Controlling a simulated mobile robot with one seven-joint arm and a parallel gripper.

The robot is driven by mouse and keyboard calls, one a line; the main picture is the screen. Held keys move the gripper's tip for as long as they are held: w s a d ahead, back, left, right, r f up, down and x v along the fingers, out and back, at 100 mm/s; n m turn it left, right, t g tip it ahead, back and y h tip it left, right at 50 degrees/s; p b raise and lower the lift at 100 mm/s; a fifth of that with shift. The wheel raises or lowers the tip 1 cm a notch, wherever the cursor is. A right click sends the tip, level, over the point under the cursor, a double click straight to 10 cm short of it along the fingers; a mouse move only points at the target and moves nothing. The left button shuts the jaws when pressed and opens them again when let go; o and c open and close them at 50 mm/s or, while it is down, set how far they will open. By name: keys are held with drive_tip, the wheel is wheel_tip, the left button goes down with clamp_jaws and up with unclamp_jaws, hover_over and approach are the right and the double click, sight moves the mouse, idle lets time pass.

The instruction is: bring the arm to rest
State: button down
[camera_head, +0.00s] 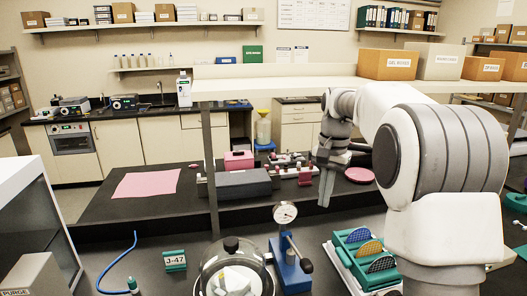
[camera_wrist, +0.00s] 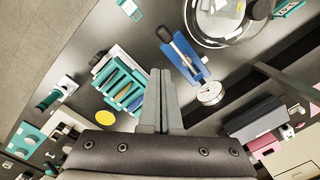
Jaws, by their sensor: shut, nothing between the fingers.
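My gripper (camera_head: 324,198) hangs from my bent arm, fingers pointing down, in the middle right of the head view. Its fingers are shut and empty. In the wrist view my gripper (camera_wrist: 161,73) shows two grey fingers side by side, with no gap seen and nothing held. In the head view it appears above the dark bench, behind the blue dial gauge stand (camera_head: 291,262) and the green rack of discs (camera_head: 349,240). In the wrist view the fingers appear between that rack (camera_wrist: 112,88) and the blue stand (camera_wrist: 184,58). Nothing visibly touches the fingers.
A glass dome (camera_head: 232,270) stands left of the gauge stand. A raised shelf (camera_head: 290,86) carries several boxes and rests on a post (camera_head: 209,160). A grey block (camera_head: 243,184), pink items and a pink sheet (camera_head: 146,184) lie behind.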

drive_tip(key=s+a+r+n+t, duration=0.1)
drive_tip(key=s+r+n+t, duration=0.15)
drive_tip(key=s, duration=0.55)
drive_tip(key=s+a+r+n+t, duration=0.1)
drive_tip(key=s+r, duration=0.2)
drive_tip(key=s, duration=0.5)
drive_tip(key=s+f+n+t, duration=0.2)
drive_tip(key=s+f, duration=0.3)
drive_tip(key=s, duration=0.8)
drive_tip(key=shift+s+f+n+h, duration=0.2)
drive_tip(key=shift+s+n+h, duration=0.1)
drive_tip(key=shift+n, duration=0.45)
drive_tip(key=shift+w, duration=0.1)
